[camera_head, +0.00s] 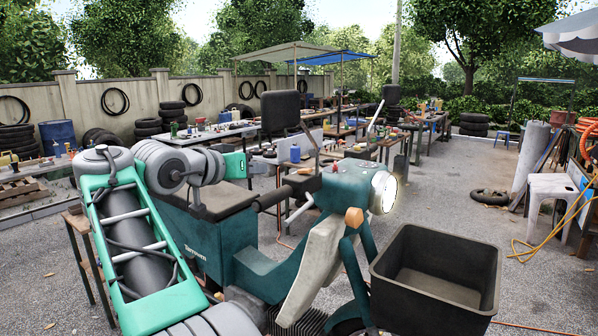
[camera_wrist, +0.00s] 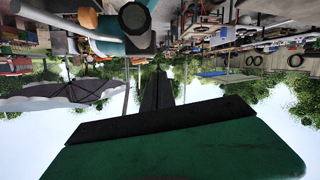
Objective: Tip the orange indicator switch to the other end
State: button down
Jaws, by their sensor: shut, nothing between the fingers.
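The teal scooter-like cart (camera_head: 335,190) stands in front of me, with its round headlight (camera_head: 383,192) facing right. An orange-brown rounded part (camera_head: 354,217) sits below the headlight; it looks like an indicator lamp. A small red part (camera_head: 334,168) sits on top of the headset. I cannot pick out the orange indicator switch for sure. My gripper (camera_wrist: 160,76) is shut and empty, its dark fingers together in the wrist view. In the head view its green body is held left of the handlebar, above the seat. The wrist view is upside down and shows a black round grip end (camera_wrist: 135,18).
A dark open box (camera_head: 440,262) is at the cart's front right. Cluttered work tables (camera_head: 210,133) stand behind, and a white stool (camera_head: 552,190) is at right. A yellow hose (camera_head: 545,243) lies on open gravel. The air around my gripper looks clear.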

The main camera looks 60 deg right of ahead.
aim_at(299, 177)
jog(key=s, duration=0.1)
jog(key=s+d+r+m+g, duration=0.1)
jog(key=s+g, duration=0.1)
jog(key=shift+s+d+r+m, duration=0.15)
jog(key=shift+s+d+m, duration=0.05)
jog(key=shift+s+m, duration=0.2)
jog(key=p+x, duration=0.1)
jog(key=x, duration=0.8)
jog(key=shift+d, duration=0.25)
